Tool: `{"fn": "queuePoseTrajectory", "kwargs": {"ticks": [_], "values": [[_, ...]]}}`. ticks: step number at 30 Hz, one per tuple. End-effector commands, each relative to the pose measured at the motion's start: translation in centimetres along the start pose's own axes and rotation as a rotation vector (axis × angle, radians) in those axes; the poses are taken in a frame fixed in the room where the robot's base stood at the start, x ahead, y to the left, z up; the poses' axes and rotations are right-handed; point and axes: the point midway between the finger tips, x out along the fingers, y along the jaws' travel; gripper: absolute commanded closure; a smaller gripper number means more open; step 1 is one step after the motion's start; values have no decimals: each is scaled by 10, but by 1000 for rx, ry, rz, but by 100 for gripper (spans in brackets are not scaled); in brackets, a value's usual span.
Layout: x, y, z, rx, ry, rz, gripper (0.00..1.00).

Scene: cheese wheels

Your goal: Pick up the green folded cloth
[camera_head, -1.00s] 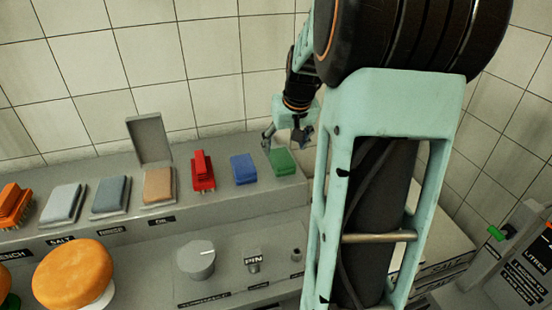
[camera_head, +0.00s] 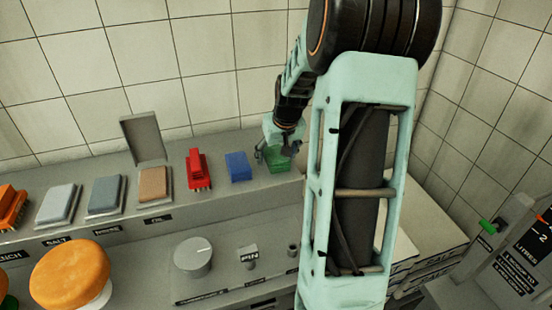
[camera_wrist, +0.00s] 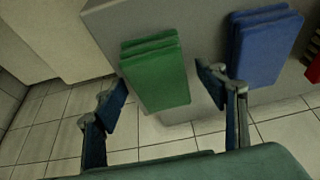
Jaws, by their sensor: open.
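The green folded cloth (camera_head: 279,162) lies on the raised grey shelf near its right end, partly hidden behind my gripper in the head view. In the wrist view the green cloth (camera_wrist: 155,75) shows as a layered block between my two fingers. My gripper (camera_wrist: 165,100) is open, with one finger left of the cloth and the other right of it. A gap shows between the right finger and the cloth. In the head view my gripper (camera_head: 274,155) is at the cloth; I cannot tell whether it touches.
A blue folded cloth (camera_head: 239,167) lies just left of the green one; it also shows in the wrist view (camera_wrist: 265,45). A red brush (camera_head: 197,170) stands further left. The tiled wall is behind. An orange cheese wheel (camera_head: 70,272) is at lower left.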

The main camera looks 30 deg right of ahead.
Motion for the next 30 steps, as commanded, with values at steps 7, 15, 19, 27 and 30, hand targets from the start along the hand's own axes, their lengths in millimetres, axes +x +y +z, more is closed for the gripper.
{"fn": "queuePoseTrajectory", "kwargs": {"ticks": [7,15,19,27,30], "values": [[1,0,0,0,0,0,35],[4,0,2,0,0,0,35],[4,0,2,0,0,0,35],[4,0,2,0,0,0,48],[4,0,2,0,0,0,59]]}}
